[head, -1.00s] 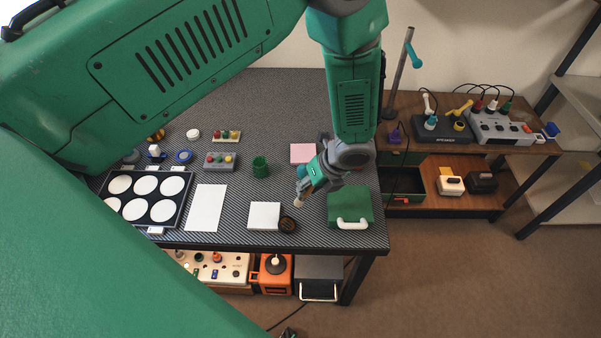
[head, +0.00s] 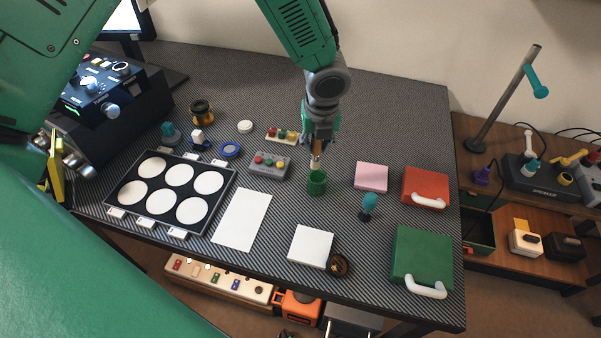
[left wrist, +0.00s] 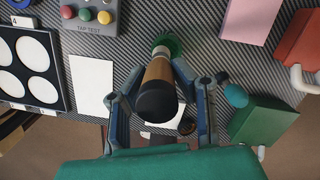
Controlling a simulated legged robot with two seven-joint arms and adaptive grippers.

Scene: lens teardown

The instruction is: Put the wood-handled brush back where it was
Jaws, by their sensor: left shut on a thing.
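My left gripper (head: 318,140) is shut on the wood-handled brush (head: 317,157), pointing down over the far middle of the table. In the left wrist view, the brush (left wrist: 157,85) shows its dark handle end and brown wood between the two fingers (left wrist: 160,112). My right gripper is not in view.
Left of the cup are a button box (head: 269,166) and a tray with white discs (head: 227,178). Right of it are a pink pad (head: 371,177), a teal-topped tool (head: 369,203), a red box (head: 425,184) and a green box (head: 420,252). Bare mat lies behind the cup.

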